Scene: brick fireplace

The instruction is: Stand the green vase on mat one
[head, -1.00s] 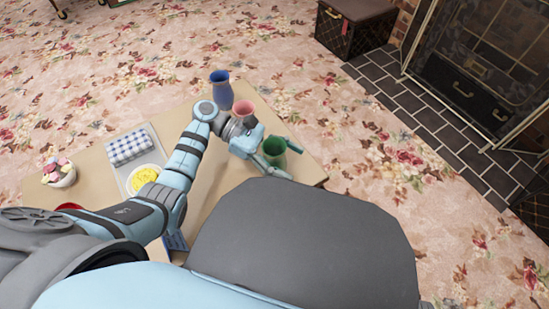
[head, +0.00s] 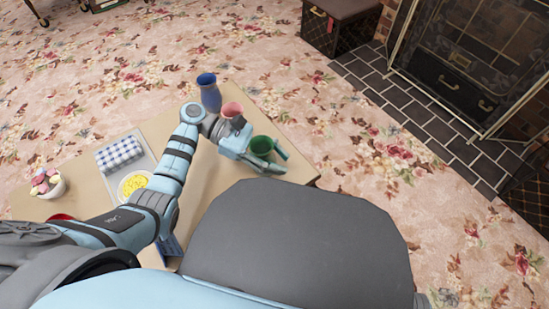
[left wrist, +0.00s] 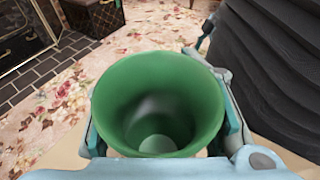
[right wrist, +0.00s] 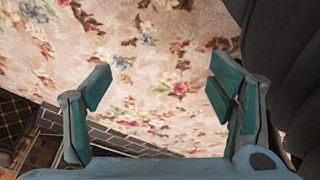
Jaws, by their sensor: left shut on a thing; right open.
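The green vase (head: 262,145) is near the right end of the wooden table, and its open mouth fills the middle of the left wrist view (left wrist: 158,105). My left gripper (head: 268,157) is shut on it, with a finger on each side of its body. The vase looks upright; its base is hidden, so I cannot tell whether it touches the table. I cannot pick out mat one in these views. My right gripper (right wrist: 165,95) is open and empty, with carpet beyond its fingers.
A pink vase (head: 232,110) and a blue vase (head: 210,97) stand close behind my left gripper. A tray (head: 148,162) holds a checked cloth (head: 119,155) and a yellow-filled dish (head: 135,184). A flower bowl (head: 47,185) is at the left. My own body hides the near table.

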